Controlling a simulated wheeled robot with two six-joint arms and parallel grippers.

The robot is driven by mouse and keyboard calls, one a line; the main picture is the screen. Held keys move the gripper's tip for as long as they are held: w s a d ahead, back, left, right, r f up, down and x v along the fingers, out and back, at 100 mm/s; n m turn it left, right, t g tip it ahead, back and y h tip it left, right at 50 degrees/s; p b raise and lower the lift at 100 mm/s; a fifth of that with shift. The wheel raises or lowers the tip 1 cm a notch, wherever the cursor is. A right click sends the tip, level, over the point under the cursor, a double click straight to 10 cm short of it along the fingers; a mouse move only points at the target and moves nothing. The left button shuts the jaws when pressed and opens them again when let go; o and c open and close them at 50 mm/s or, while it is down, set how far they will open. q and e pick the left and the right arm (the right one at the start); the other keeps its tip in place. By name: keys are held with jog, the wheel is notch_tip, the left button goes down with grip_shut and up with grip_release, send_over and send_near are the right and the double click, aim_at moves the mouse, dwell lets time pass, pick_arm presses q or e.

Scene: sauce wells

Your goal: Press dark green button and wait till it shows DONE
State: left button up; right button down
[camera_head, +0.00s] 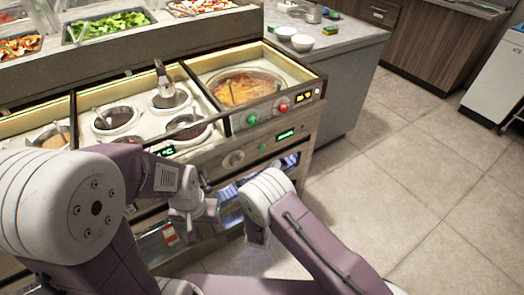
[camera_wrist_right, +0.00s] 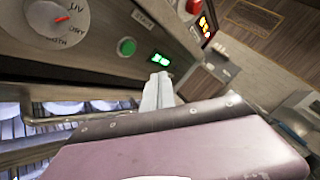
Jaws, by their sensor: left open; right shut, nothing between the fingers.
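The dark green button (camera_wrist_right: 127,47) sits on the metal front panel, beside a small lit green display (camera_wrist_right: 160,59) whose characters I cannot read. In the head view the button (camera_head: 262,148) is small, with the display (camera_head: 286,134) to its right. My right gripper (camera_wrist_right: 160,88) is shut and empty. In the right wrist view its tips are just below the display and to the lower right of the button, seemingly apart from both. In the head view its fingers (camera_head: 276,165) are barely visible. My left gripper (camera_head: 203,208) is open in front of the counter, left of my right arm.
A brighter green button (camera_head: 252,118) and a red button (camera_head: 283,107) with an amber display (camera_head: 305,97) are higher up. A dial (camera_head: 233,158) is left of the dark green button. Sauce wells and a pot of orange sauce (camera_head: 243,90) are above. Floor (camera_head: 430,180) at right is clear.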

aim_at(261, 148)
jog(key=shift+w+a+b, duration=0.6)
jog(key=shift+w+a, duration=0.25)
jog(key=shift+w, duration=0.3)
jog(key=shift+w+a+b, duration=0.6)
jog(key=shift+w+a, duration=0.2)
jog(key=shift+w, duration=0.35)
jog(key=shift+w+a, duration=0.1)
jog(key=shift+w+a, duration=0.15)
jog(key=shift+w, duration=0.1)
jog(key=shift+w+a+b, duration=0.3)
jog(key=shift+w+b, duration=0.1)
jog(key=shift+b, duration=0.1)
dwell(0.8)
jog(key=shift+s, duration=0.1)
jog(key=shift+s+d+p, duration=0.5)
jog(key=shift+s+p, duration=0.1)
jog(key=shift+s, duration=0.05)
